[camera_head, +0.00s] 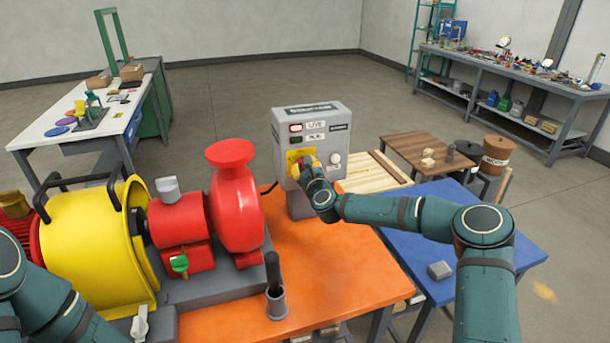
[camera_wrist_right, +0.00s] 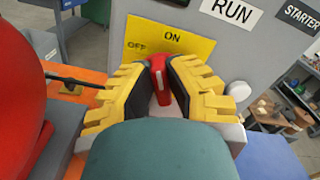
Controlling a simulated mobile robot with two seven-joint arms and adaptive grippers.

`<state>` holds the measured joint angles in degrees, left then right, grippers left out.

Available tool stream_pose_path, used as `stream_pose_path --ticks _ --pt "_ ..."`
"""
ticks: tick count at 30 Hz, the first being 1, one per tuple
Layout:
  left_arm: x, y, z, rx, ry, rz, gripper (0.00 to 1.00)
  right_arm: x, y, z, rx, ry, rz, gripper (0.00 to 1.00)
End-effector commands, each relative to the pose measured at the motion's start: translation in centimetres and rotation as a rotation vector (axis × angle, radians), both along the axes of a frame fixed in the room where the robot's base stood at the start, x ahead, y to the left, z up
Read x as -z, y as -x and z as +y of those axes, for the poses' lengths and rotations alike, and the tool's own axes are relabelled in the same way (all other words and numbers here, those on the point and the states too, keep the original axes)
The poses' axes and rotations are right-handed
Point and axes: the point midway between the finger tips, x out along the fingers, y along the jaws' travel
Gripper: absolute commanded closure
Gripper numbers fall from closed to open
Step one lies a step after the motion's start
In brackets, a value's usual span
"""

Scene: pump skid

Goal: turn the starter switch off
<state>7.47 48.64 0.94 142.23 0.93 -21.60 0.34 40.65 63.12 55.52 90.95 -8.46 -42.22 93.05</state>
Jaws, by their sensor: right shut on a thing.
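The grey starter box (camera_head: 312,115) stands at the back of the orange table. Its yellow plate (camera_head: 293,157) is partly covered by my right gripper (camera_head: 306,163). In the right wrist view the plate (camera_wrist_right: 190,42) reads ON at the top and OFF at the left. The red switch handle (camera_wrist_right: 159,80) sits between the yellow-padded fingers of my right gripper (camera_wrist_right: 165,85), which is shut on it. The handle's visible end points up the plate, between the two labels; its exact angle is hard to tell. My left arm enters at the lower left; its gripper is out of frame.
A red pump (camera_head: 235,205) and a yellow guard (camera_head: 95,245) stand left of the box. A dark-handled tool stands in a grey holder (camera_head: 276,303) on the orange table (camera_head: 340,270). A white knob (camera_wrist_right: 238,91) is just right of the gripper.

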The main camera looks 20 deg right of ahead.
Motion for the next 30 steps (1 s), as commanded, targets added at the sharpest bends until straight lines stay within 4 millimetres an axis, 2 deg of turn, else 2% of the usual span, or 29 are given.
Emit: stream_pose_path --ticks 1,21,30 --pt "1.2 0.0 -0.1 0.001 -0.001 0.0 0.53 0.2 0.0 0.1 0.0 0.049 -0.007 1.0" --pt "8.2 2.3 -0.5 0.042 0.011 0.052 0.53 0.6 0.0 0.7 0.004 0.684 -0.031 1.0" --pt "10.6 1.7 -0.4 0.039 0.009 0.038 0.53 0.8 0.0 0.8 0.005 0.932 -0.039 1.0"
